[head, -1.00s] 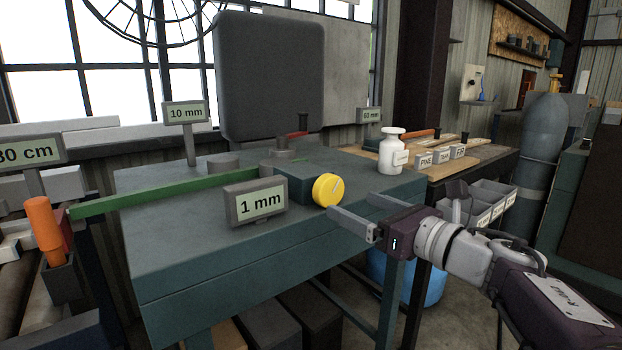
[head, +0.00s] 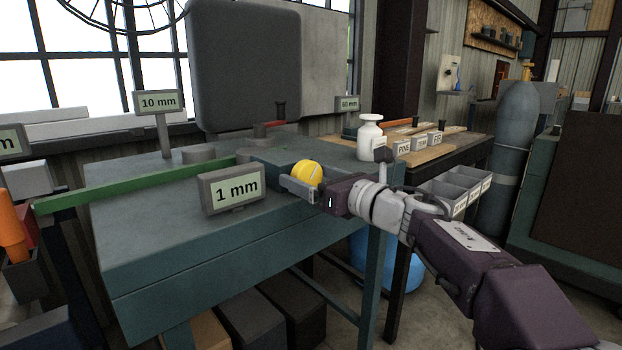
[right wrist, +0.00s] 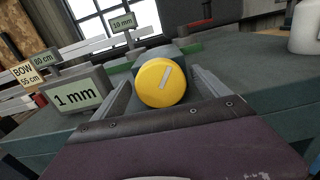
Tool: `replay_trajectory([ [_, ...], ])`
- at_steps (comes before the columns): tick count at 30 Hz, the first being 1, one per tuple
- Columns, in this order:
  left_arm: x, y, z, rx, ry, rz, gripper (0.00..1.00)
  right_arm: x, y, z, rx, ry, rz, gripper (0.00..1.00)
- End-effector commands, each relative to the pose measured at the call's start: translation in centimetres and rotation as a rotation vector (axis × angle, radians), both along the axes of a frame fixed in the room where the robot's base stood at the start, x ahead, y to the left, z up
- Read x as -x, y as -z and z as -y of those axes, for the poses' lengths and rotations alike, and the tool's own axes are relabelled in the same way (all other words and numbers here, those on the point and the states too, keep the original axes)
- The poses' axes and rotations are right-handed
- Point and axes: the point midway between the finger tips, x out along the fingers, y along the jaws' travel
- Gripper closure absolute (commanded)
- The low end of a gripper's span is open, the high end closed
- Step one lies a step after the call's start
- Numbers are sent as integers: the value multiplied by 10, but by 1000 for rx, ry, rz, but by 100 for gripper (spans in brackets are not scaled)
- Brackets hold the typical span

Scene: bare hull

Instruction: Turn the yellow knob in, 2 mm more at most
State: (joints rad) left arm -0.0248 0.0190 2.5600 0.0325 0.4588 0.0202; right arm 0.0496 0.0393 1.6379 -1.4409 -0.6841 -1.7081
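The yellow knob (head: 308,172) sits on the front of a dark green block (head: 276,166) on the teal bench. In the right wrist view the knob (right wrist: 160,83) faces me, with a pale slanted mark on its face. My right gripper (head: 302,186) is at the knob. In the right wrist view its fingers (right wrist: 163,95) stand apart, one on each side of the knob. Whether they touch it I cannot tell. A sign reading "1 mm" (head: 232,188) stands left of the knob. My left gripper is not in view.
A green bar (head: 130,187) runs along the bench top. A white bottle (head: 370,138) and grey bins (head: 455,188) are to the right. The front of the bench top is clear.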

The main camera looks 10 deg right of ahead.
Motion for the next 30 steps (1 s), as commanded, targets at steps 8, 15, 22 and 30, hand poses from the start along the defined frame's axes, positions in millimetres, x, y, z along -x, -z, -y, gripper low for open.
replay_trajectory([
  [8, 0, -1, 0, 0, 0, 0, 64, 0, 0, 0, -3, 0, -2, 76],
  [15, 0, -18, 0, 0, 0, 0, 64, 0, -3, 1, -245, -1, -179, 76],
  [22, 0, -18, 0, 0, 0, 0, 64, 0, 0, 1, -306, -1, -221, 76],
  [30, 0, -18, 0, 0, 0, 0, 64, 0, 0, 1, -304, -1, -218, 14],
])
